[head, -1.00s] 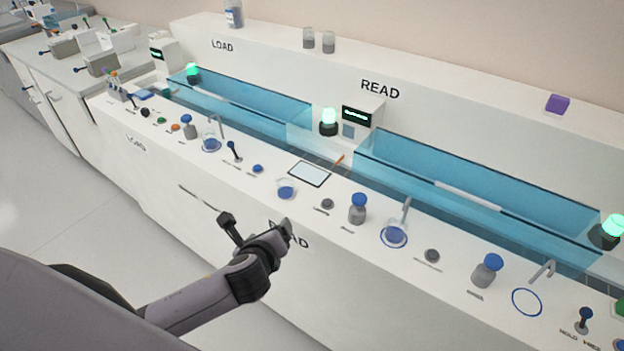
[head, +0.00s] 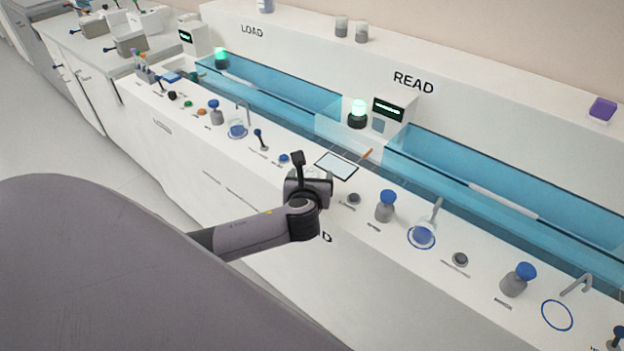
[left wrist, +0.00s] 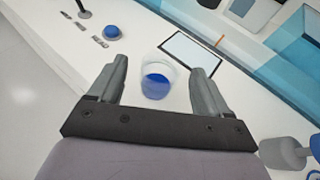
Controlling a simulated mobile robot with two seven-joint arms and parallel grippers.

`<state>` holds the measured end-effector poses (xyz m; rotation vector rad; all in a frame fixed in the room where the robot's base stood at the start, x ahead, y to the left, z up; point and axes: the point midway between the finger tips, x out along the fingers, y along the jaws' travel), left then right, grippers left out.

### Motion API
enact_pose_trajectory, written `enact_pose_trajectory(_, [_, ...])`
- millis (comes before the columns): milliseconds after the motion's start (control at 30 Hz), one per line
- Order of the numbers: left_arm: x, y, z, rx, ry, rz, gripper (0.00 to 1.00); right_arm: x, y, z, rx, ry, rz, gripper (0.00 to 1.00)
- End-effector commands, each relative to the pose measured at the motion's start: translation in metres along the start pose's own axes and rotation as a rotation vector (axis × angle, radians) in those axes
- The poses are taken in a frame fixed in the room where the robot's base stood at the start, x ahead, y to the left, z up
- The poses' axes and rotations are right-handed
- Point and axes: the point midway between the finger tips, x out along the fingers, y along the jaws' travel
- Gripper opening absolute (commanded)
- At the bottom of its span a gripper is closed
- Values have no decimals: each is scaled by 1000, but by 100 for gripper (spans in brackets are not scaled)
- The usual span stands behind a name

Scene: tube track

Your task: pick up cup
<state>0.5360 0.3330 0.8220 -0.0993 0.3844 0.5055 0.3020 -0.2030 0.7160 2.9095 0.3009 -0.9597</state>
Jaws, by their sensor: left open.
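A clear cup with blue contents (left wrist: 157,84) stands on the white counter in the left wrist view. My left gripper (left wrist: 160,66) is open, with one finger on each side of the cup and a visible gap on both sides. The fingers do not appear to touch it. In the head view my left gripper (head: 309,182) is over the counter's front part and mostly hides this cup. Two similar cups stand farther off, one at the right (head: 422,235) and one at the left (head: 237,130), each by a tap. My right gripper is not in view.
A white tablet-like panel (head: 336,166) lies just behind the cup. A grey bottle with a blue cap (head: 386,206) and a grey knob (head: 353,199) stand to the right, a blue button (head: 284,158) to the left. A blue-walled trough (head: 460,185) runs behind.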

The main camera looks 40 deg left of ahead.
Motion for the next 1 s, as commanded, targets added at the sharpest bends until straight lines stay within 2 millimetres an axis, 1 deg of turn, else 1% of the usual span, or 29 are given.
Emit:
enact_pose_trajectory(33, [7, 0, 0, -1, -1, 1, 78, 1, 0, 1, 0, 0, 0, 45])
enact_pose_trajectory(100, [14, 0, 0, -1, -1, 0, 78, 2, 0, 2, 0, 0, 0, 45])
enact_pose_trajectory(200, [21, 0, 0, -1, 0, 0, 78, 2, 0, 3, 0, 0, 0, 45])
enact_pose_trajectory(467, [23, 0, 0, -1, 0, -2, 78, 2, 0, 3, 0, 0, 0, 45])
enact_pose_trajectory(500, [23, 0, 0, -1, 0, -2, 75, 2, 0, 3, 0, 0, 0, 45])
enact_pose_trajectory(567, [23, 0, 0, -1, 1, -2, 55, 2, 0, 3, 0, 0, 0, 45])
enact_pose_trajectory(600, [23, 0, 0, -1, 0, -2, 42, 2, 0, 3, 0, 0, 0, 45])
enact_pose_trajectory(667, [23, 0, 0, -1, 1, -2, 23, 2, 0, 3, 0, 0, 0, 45])
enact_pose_trajectory(1000, [22, 0, 2, -1, 0, -1, 22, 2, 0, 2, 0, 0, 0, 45])
